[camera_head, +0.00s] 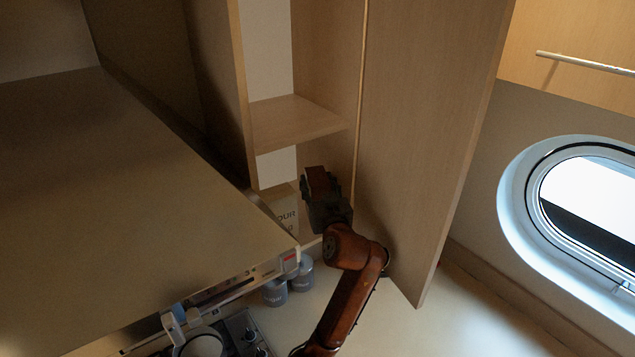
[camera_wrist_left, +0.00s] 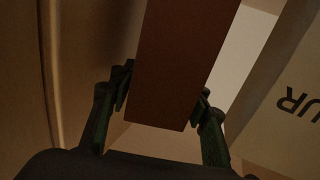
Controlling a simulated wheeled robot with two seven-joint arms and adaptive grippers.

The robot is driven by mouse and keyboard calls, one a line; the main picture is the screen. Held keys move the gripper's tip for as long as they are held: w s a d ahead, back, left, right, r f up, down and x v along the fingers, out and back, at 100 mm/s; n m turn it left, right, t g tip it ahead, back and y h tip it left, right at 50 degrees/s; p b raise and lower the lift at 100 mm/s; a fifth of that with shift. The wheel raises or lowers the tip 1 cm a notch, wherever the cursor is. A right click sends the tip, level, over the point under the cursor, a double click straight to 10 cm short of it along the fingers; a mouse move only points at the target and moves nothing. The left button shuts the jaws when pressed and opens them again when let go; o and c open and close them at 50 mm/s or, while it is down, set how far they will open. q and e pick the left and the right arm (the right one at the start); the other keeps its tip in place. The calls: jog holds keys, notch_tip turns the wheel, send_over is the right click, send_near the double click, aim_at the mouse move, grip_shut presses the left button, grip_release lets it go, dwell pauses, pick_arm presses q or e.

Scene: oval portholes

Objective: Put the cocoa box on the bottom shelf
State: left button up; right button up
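The cocoa box, a dark reddish-brown box (camera_head: 318,181), is in my left gripper (camera_head: 322,199) inside the open tall cupboard. It is below the middle shelf (camera_head: 292,122) and above the cupboard's bottom shelf, which is mostly hidden by the arm and a pale box. In the left wrist view, the brown box (camera_wrist_left: 182,55) stands between the two fingers, one on each side. I cannot tell whether the box touches the bottom shelf. My right gripper is not in view.
A pale box lettered "OUR" (camera_head: 285,212) stands just left of the brown box. The open cupboard door (camera_head: 428,130) is close on the right. Two grey canisters (camera_head: 275,292) stand on the counter below. A large flat-topped unit (camera_head: 130,200) fills the left.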

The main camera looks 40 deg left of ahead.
pick_arm(q)
jog(key=shift+o, duration=1.4)
jog(key=shift+r, duration=0.3)
jog(key=b+v, duration=0.1)
jog(key=v, duration=0.4)
jog(key=b+v, duration=0.2)
jog(key=v, duration=0.3)
jog(key=shift+s+d+f, duration=0.15)
jog(key=shift+d+f, duration=0.05)
jog(key=shift+v, duration=0.8)
jog(key=shift+a+r, duration=0.1)
jog(key=shift+c, duration=0.3)
